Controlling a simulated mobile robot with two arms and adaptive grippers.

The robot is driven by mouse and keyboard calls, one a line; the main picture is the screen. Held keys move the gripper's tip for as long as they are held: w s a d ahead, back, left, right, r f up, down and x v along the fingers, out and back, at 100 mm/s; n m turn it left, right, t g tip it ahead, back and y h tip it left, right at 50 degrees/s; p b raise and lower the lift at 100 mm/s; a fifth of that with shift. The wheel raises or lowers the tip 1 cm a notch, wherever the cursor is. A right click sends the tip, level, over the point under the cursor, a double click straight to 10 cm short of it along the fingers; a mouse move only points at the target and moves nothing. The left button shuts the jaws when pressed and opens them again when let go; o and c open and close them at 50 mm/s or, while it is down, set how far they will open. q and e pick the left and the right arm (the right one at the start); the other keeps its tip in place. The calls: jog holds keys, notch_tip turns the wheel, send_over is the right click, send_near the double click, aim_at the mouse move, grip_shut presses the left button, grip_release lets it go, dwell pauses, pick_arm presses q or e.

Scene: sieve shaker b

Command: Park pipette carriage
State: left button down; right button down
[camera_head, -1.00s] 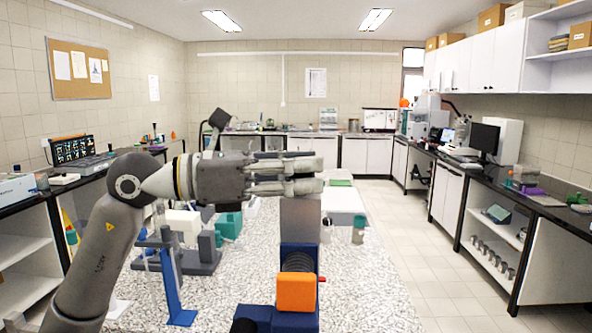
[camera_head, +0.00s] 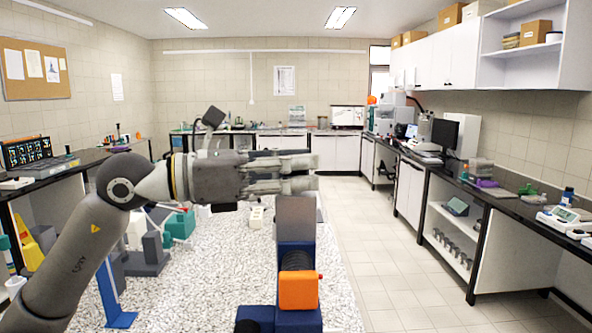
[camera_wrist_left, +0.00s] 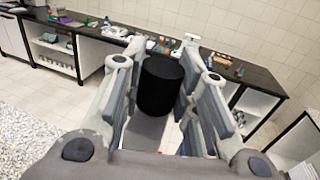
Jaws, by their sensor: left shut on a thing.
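My left gripper (camera_head: 306,174) reaches in from the left with its fingers pointing right. In the left wrist view, its fingers (camera_wrist_left: 160,88) close around an upright black cylinder (camera_wrist_left: 160,87). A grey panel (camera_wrist_left: 148,132) shows below that cylinder. In the head view, a grey upright (camera_head: 296,218) stands directly below the fingers. Under it are a dark blue body (camera_head: 286,258) and an orange block (camera_head: 298,291). These may be the pipette carriage, but I cannot tell for sure how they join to the cylinder. My right gripper is not in view.
A speckled table (camera_head: 200,285) fills the lower middle. A blue stand (camera_head: 115,295) and a teal block (camera_head: 178,222) are on its left part. A long bench (camera_head: 490,205) runs along the right wall. The tiled floor (camera_head: 385,260) between table and bench looks clear.

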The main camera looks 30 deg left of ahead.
pick_arm(q)
jog(key=shift+r, duration=0.1)
jog(key=c, duration=1.4)
grip_release()
jog(key=o, duration=0.3)
jog(key=shift+w+d, duration=0.15)
jog(key=shift+d, duration=0.1)
jog(key=shift+a, duration=0.1)
jog(key=shift+s+a, duration=0.4)
jog(key=v, duration=1.1)
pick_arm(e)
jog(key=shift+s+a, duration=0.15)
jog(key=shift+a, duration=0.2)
pick_arm(q)
jog(key=shift+w+d, duration=0.1)
